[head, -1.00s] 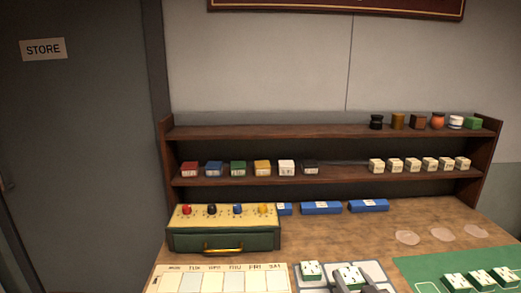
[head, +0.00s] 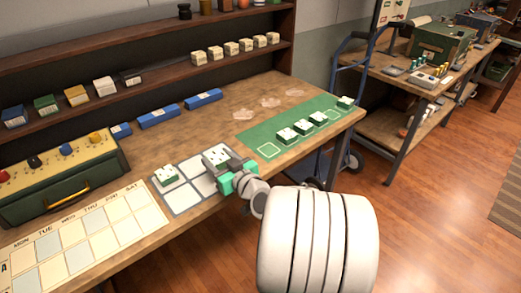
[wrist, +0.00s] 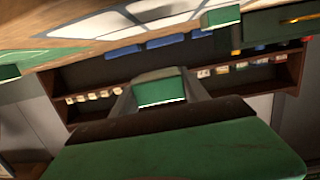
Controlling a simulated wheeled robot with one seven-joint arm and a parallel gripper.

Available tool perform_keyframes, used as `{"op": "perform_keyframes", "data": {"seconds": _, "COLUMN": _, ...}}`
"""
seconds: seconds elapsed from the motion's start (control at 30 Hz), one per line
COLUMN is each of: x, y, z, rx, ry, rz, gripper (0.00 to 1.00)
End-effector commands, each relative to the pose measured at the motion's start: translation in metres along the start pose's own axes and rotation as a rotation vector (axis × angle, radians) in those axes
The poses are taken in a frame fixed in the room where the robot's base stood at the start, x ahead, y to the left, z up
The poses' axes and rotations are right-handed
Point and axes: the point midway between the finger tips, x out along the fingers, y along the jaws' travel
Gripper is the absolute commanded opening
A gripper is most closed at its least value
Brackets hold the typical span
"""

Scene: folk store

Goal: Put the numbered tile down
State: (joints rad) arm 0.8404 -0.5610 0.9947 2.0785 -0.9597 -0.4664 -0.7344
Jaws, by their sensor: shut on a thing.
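My gripper (head: 222,167) is shut on a numbered tile (head: 214,155), white above with a green base. The tile is over the upper right of the grey mat (head: 183,208) with white squares. In the wrist view the held tile (wrist: 160,91) is between the two fingers, with the shelf behind it, and looks clear of the mat. The numbers are too small to read. Another tile (head: 167,174) sits on the mat's upper left square. The green mat (head: 245,138) bears several tiles (head: 303,126) and an empty outlined square at its near end.
A green box with coloured knobs (head: 60,180) and a day chart (head: 75,240) are on the left. Blue blocks (head: 158,117) lie before the shelf (head: 140,79). The wooden table's front edge runs below my arm. A hand trolley (head: 345,120) stands beyond.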

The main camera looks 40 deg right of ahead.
Motion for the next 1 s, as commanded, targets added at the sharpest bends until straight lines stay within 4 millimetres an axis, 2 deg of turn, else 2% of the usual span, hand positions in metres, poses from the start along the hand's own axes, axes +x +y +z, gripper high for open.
{"op": "perform_keyframes", "data": {"seconds": 0.03, "x": -0.005, "y": 0.025, "z": 0.005, "rx": 0.003, "ry": 0.004, "rz": 0.05, "gripper": 0.05}}
{"op": "perform_keyframes", "data": {"seconds": 0.2, "x": -0.026, "y": 0.086, "z": -0.004, "rx": 0.02, "ry": 0.004, "rz": 0.167, "gripper": 0.05}}
{"op": "perform_keyframes", "data": {"seconds": 0.33, "x": -0.041, "y": 0.119, "z": -0.013, "rx": 0.029, "ry": 0.004, "rz": 0.22, "gripper": 0.05}}
{"op": "perform_keyframes", "data": {"seconds": 0.5, "x": -0.057, "y": 0.146, "z": -0.025, "rx": 0.034, "ry": 0.003, "rz": 0.25, "gripper": 0.05}}
{"op": "perform_keyframes", "data": {"seconds": 0.67, "x": -0.068, "y": 0.156, "z": -0.044, "rx": 0.029, "ry": 0.003, "rz": 0.224, "gripper": 0.05}}
{"op": "perform_keyframes", "data": {"seconds": 0.83, "x": -0.062, "y": 0.133, "z": -0.064, "rx": 0.015, "ry": 0.001, "rz": 0.106, "gripper": 0.05}}
{"op": "perform_keyframes", "data": {"seconds": 1.0, "x": -0.059, "y": 0.105, "z": -0.058, "rx": 0.002, "ry": -0.001, "rz": -0.008, "gripper": 0.05}}
